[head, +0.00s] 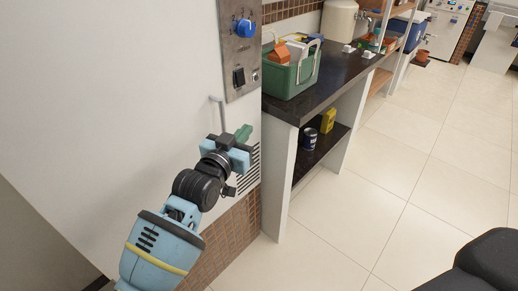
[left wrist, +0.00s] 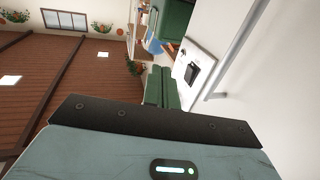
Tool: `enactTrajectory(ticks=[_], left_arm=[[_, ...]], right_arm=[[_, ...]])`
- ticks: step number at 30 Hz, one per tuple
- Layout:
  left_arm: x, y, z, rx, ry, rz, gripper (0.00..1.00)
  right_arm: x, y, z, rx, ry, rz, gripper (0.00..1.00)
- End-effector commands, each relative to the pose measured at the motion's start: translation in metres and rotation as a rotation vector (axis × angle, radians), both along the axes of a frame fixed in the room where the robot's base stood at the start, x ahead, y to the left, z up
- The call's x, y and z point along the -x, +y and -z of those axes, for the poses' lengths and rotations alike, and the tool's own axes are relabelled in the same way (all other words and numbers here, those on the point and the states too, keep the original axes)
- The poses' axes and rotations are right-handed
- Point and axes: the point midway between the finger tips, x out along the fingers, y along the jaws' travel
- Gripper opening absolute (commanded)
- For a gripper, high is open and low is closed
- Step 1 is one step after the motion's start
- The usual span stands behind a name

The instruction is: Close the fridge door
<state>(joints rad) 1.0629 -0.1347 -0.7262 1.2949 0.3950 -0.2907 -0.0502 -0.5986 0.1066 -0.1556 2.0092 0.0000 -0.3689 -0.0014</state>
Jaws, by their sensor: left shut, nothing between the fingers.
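A large white upright panel (head: 130,90), seemingly the fridge door, fills the left of the head view. A thin grey bar handle (head: 222,112) stands out from it. In the left wrist view the handle (left wrist: 236,52) runs diagonally along the white surface (left wrist: 275,85). I cannot tell how far the door stands open. My left gripper (head: 243,133) has green fingers, shut and empty, close to the handle in the head view. In the left wrist view its fingers (left wrist: 161,88) are together, apart from the handle. My right gripper is not in view.
A grey control plate (head: 239,50) with a blue knob (head: 245,28) sits beside the panel. A dark counter (head: 300,108) holds a green crate (head: 290,78). A blue can (head: 309,139) and a yellow container (head: 327,120) stand below. The tiled floor (head: 400,190) is clear.

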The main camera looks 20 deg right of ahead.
Motion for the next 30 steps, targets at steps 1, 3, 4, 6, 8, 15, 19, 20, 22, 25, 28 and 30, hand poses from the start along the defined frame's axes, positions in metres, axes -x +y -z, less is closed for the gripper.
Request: enactTrajectory(ticks=[1, 3, 4, 6, 8, 15, 19, 20, 22, 25, 28, 30], left_arm=[[0.009, -0.003, -0.001, 0.004, 0.001, 0.001, 0.00], [0.021, -0.006, 0.000, 0.002, 0.002, 0.000, 0.00], [0.025, -0.007, 0.000, 0.004, 0.002, -0.001, 0.00], [0.037, -0.011, 0.000, 0.003, 0.003, 0.000, 0.00], [0.045, -0.013, 0.000, 0.002, 0.002, -0.001, 0.00], [0.067, -0.020, 0.001, 0.001, 0.001, -0.002, 0.00], [0.070, -0.020, 0.001, -0.001, 0.000, -0.003, 0.00], [0.070, -0.020, 0.001, -0.001, 0.000, -0.003, 0.00], [0.070, -0.020, 0.001, -0.002, -0.001, -0.002, 0.00], [0.070, -0.021, 0.001, -0.001, 0.000, -0.002, 0.00], [0.070, -0.021, 0.001, -0.002, 0.001, -0.002, 0.00], [0.070, -0.020, 0.001, -0.002, 0.001, -0.002, 0.00]], right_arm=[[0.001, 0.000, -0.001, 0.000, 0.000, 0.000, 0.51], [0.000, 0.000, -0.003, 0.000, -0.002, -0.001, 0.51], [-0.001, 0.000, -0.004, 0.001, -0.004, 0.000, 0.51], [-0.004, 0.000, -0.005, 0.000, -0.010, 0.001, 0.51], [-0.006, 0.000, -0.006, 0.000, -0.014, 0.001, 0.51], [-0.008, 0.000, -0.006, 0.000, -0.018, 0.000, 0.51], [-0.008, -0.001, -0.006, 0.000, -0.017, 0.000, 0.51], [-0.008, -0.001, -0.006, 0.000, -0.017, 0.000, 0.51], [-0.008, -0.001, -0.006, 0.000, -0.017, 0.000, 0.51], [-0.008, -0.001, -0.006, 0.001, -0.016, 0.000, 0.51], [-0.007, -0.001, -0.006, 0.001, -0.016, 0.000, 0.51], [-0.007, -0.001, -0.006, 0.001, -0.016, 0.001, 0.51]])
